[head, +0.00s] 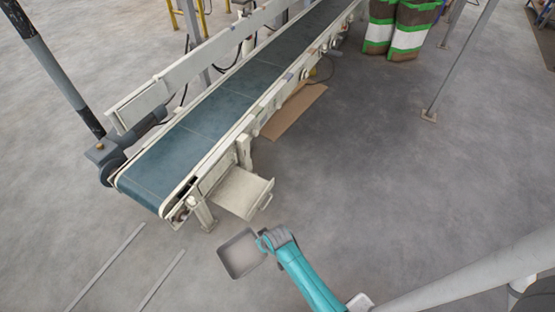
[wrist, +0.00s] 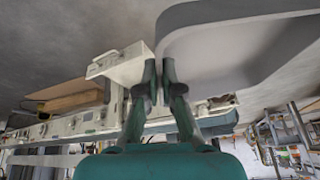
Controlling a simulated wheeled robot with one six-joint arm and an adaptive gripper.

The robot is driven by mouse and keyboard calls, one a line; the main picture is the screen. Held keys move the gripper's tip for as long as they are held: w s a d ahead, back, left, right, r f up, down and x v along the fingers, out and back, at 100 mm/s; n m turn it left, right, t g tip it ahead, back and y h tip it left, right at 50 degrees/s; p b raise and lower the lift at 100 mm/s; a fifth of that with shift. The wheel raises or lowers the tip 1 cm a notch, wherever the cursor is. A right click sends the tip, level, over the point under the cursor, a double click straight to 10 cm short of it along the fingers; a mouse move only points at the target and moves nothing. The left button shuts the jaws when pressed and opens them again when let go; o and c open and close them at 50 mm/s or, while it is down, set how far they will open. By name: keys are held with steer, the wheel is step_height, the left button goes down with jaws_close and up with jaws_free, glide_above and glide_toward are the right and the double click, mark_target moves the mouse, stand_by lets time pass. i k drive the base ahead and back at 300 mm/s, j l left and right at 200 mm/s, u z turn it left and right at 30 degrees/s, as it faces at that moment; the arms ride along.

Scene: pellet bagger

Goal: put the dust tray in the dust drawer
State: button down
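The dust tray (head: 239,255) is a shallow grey open tray with rounded corners, and it looks empty. In the wrist view the dust tray (wrist: 190,40) fills the upper right. My gripper (head: 265,241) is at its right edge, and in the wrist view the fingers of my gripper (wrist: 159,68) are close together on its rim. The dust drawer (head: 240,192) is a cream drawer pulled out from under the near end of the conveyor, with its handle facing right. It also shows in the wrist view (wrist: 121,64), left of the fingers. The tray is in front of the drawer, apart from it.
The conveyor (head: 205,122) with a blue belt runs up and right above the drawer. A conveyor leg (head: 204,214) stands just left of the drawer. A flat brown cardboard piece (head: 293,110) lies beyond. Bags (head: 401,27) stand at the back. The floor to the right is clear.

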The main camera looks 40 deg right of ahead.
mark_target(240, 191)
steer(key=i+j+z, duration=0.2)
steer(key=i+z, duration=0.2)
steer(key=i+j+z, duration=0.8)
steer(key=i+j, duration=0.1)
